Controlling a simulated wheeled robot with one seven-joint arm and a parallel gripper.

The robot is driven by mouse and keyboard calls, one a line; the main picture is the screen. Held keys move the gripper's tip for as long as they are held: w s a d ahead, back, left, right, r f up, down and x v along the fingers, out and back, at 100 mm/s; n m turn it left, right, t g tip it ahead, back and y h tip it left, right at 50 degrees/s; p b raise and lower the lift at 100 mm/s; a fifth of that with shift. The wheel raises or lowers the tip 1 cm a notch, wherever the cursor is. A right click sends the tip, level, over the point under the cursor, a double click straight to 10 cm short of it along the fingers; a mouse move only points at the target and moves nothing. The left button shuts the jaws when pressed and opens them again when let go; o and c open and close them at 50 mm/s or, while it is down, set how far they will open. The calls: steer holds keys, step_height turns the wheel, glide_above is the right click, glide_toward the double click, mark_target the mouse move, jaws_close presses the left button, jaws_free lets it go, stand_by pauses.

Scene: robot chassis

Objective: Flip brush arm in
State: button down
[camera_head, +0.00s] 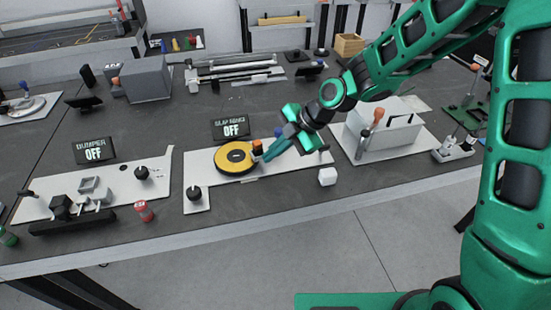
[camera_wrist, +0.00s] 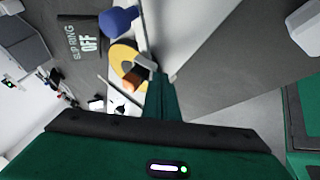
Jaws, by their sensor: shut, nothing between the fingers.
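The slip ring (camera_head: 235,158) is a yellow disc with a dark centre, lying on a white plate (camera_head: 199,202) on the bench. The brush arm (camera_head: 257,148) shows as a small orange-brown piece at the ring's right edge. It also shows in the wrist view (camera_wrist: 131,78), with a grey block beside it, over the yellow ring (camera_wrist: 122,60). My gripper (camera_head: 264,157) is shut and empty, its tip close to the brush arm. I cannot tell whether they touch. In the wrist view my fingers (camera_wrist: 160,85) partly hide the ring and plate. A blue knob (camera_wrist: 118,20) stands nearby.
A sign reading "SLIP RING OFF" (camera_head: 231,127) stands behind the ring. A white cube (camera_head: 327,177) lies near the front edge. A black knob (camera_head: 194,193) is on the plate's left. The bumper plate (camera_head: 120,187) lies left, and a grey box fixture (camera_head: 383,135) stands right.

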steer(key=shift+w+a, duration=0.3)
steer(key=shift+a, duration=0.25)
steer(key=shift+d, duration=0.2)
steer(key=shift+w+d, duration=0.2)
steer(key=shift+d, duration=0.55)
steer(key=s, duration=0.1)
steer(key=s+d, duration=0.1)
steer(key=s, duration=0.2)
steer(key=shift+d+r, duration=0.1)
steer(key=shift+d, duration=0.15)
steer(key=s+d+r, duration=0.3)
steer(key=d+r, duration=0.1)
steer(key=r, duration=0.3)
steer(key=shift+s+d+r, duration=0.15)
steer(key=shift+d+r, duration=0.05)
steer(key=shift+r, duration=0.15)
steer(key=shift+d, duration=0.1)
